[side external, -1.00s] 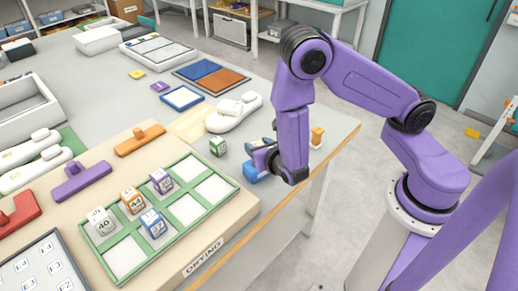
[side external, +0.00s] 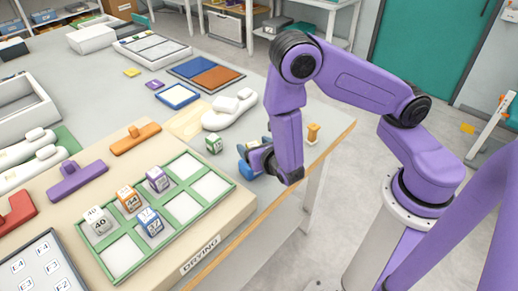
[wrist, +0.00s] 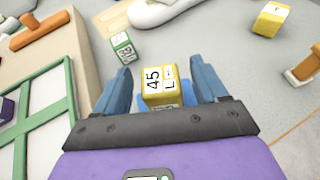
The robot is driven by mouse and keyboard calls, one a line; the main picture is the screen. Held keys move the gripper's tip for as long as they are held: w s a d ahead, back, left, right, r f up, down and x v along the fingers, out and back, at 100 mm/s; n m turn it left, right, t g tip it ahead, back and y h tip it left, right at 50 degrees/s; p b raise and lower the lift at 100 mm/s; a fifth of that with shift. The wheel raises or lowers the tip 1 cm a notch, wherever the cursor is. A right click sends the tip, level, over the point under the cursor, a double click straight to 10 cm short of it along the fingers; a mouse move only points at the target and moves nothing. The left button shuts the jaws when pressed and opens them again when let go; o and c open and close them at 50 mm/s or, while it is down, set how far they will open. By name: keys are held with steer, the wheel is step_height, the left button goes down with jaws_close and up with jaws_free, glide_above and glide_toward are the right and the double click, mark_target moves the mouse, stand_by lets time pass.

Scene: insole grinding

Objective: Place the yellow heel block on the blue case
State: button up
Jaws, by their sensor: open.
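A yellow heel block (wrist: 160,84) marked 45 L lies between my fingers in the wrist view. Blue shows around its lower part, which looks like the blue case (wrist: 183,103) under it; whether the two touch I cannot tell. My gripper (wrist: 163,90) is open, with one blue-grey finger on each side of the block and visible gaps. In the side view my gripper (side external: 255,152) is low over the table near its front edge. There it hides the yellow block, and only a little blue shows beside it.
A green block (side external: 213,145) stands left of my gripper, with a white insole (side external: 229,112) behind. A second yellow block (wrist: 270,18) lies farther off. A wooden stamp (side external: 313,133) stands to the right. The green-framed drying rack (side external: 187,246) with several number blocks is front left.

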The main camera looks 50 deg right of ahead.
steer(key=v, duration=1.2)
steer(key=s+d+r+m+g+h, duration=0.2)
steer(key=s+d+r+m+g, duration=0.45)
steer(key=m, duration=0.45)
steer(key=s+a+r+m+g+y, duration=0.1)
steer(key=s+r+m+g+y, duration=0.4)
steer(key=s+m+g+y, duration=0.1)
steer(key=shift+s+a+r+m+y, duration=0.35)
steer(key=shift+s+m+y, duration=0.35)
steer(key=shift+s+m, duration=0.45)
